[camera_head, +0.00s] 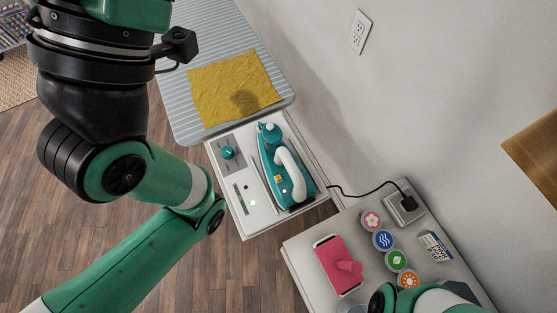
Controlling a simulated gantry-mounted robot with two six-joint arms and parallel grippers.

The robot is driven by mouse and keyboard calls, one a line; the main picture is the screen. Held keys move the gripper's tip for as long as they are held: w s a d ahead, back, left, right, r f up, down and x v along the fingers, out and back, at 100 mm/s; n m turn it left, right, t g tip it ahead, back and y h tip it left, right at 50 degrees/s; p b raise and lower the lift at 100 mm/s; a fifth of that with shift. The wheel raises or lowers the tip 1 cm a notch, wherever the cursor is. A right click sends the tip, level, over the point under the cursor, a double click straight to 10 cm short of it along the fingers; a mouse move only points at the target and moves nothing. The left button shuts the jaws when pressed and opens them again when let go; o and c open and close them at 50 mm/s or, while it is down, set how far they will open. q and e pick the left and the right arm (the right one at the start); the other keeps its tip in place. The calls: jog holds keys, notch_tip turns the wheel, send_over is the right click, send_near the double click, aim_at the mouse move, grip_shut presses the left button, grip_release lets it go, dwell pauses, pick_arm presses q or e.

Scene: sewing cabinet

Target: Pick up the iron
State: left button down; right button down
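The iron (275,163) is teal with a white handle. It rests on a white station (239,189) at the near end of the ironing board, with its long side running from upper left to lower right. Neither of my grippers shows in the head view. My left arm's green and black links fill the left side, and its lower link runs out at the bottom left edge. A small green and black part of my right arm shows at the bottom right edge. Nothing is touching the iron.
The striped ironing board (210,38) carries a yellow cloth (222,88). A black cord (358,194) runs to a socket box (404,207) on a side table (299,251). That table holds a pink dispenser (334,262), several round lids (384,240) and a small box (434,246). A wall stands behind.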

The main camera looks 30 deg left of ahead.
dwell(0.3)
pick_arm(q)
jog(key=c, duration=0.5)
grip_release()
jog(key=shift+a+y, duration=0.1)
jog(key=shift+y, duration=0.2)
